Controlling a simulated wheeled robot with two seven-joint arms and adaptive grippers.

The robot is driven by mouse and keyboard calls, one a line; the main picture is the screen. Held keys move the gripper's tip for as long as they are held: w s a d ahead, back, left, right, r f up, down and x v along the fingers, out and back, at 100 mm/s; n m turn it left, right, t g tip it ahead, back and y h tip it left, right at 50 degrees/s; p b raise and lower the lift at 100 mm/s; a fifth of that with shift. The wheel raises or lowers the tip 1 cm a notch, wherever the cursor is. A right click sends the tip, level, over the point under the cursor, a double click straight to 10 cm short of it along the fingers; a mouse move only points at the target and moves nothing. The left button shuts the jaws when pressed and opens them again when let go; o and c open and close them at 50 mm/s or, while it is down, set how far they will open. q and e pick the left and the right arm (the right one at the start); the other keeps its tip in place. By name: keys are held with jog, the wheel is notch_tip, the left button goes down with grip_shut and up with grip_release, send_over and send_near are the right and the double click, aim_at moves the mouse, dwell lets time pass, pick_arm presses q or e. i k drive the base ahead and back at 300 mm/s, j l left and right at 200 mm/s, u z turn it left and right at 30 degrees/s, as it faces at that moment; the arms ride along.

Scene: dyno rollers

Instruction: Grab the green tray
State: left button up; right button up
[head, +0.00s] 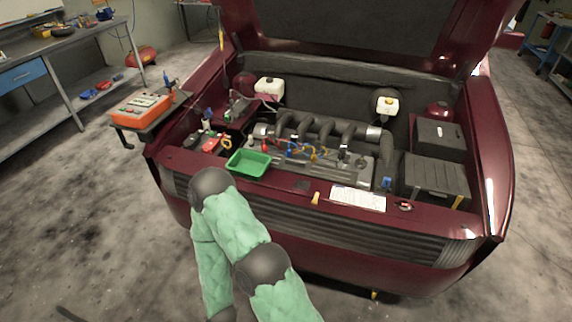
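The green tray (248,164) is a shallow rectangular tray with a raised rim. It sits at the front left of the open engine bay, just behind the front edge of the dark red car, and looks empty. One of my arms, in a mint-green cover with dark round joints, rises from the bottom middle. Its top joint is just in front of the tray in the picture and hides part of the car's front. Neither gripper can be made out in the head view, and nothing is seen holding the tray.
The raised hood (345,35) hangs over the engine bay. A white paper (358,198) lies on the car's front edge. A red clamp and other small tools lie left of the tray. An orange case (141,109) stands on a small side table. A workbench (65,40) is behind left.

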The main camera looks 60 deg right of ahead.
aim_at(249, 164)
jog(key=z, duration=1.6)
jog(key=i, duration=0.1)
jog(key=j+u, duration=0.05)
